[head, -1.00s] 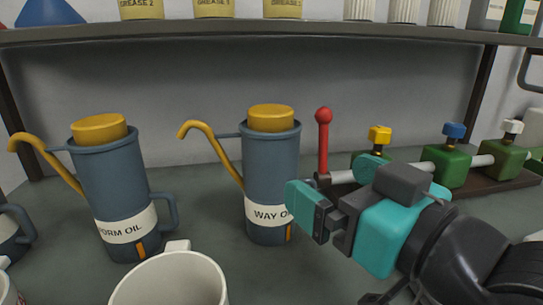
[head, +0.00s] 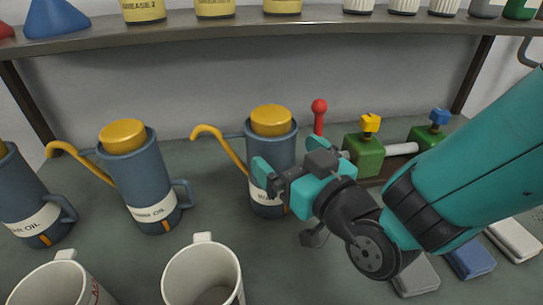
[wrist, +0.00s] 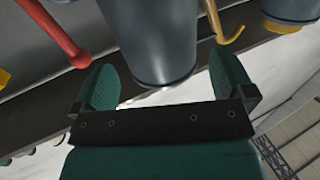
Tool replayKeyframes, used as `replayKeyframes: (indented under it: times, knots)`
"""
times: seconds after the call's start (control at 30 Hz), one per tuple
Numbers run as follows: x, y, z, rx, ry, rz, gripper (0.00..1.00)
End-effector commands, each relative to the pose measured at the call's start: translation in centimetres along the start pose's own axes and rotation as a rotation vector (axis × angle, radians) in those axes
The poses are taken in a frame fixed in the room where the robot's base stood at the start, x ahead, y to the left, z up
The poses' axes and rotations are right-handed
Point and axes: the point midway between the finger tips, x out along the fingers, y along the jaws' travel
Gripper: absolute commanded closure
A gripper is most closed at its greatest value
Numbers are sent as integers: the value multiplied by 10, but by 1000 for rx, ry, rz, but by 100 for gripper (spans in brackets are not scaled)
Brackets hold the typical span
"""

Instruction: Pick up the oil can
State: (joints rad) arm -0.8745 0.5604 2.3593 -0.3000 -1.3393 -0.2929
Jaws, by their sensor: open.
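Several blue-grey oil cans with yellow lids stand upright on the grey bench. The right-hand can (head: 271,150) has a thin yellow spout to the left; its label is mostly hidden by my gripper. A middle can (head: 145,180) stands left of it, and another can (head: 30,205) is cut by the left edge. My gripper (head: 278,178) is open at the right-hand can's front right side. In the wrist view, the can's body (wrist: 155,35) lies ahead of and between the two green fingers of my gripper (wrist: 163,75). I cannot tell whether they touch it.
A red-knobbed lever (head: 319,115) and green valve blocks (head: 363,153) stand behind my arm. Two white mugs (head: 203,272) (head: 55,287) stand in front. A shelf (head: 230,27) with tins runs above. Small coloured blocks (head: 471,258) lie at front right.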

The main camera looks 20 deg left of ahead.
Motion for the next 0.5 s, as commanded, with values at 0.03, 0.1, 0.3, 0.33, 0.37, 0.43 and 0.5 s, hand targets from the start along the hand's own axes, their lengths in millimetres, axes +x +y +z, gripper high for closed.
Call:
replayKeyframes:
  times: [0.03,0.1,0.3,0.33,0.37,0.43,0.5]
  knots:
    - [5,0,-2,0,-2,0,0]
    - [14,1,-4,0,-2,0,0]
    - [39,2,-5,1,-2,-1,0]
    - [42,2,-4,1,-2,-1,0]
    - [44,2,-4,2,-2,-1,0]
    - [47,2,-2,2,-1,-1,0]
    - [49,2,0,1,0,-1,0]
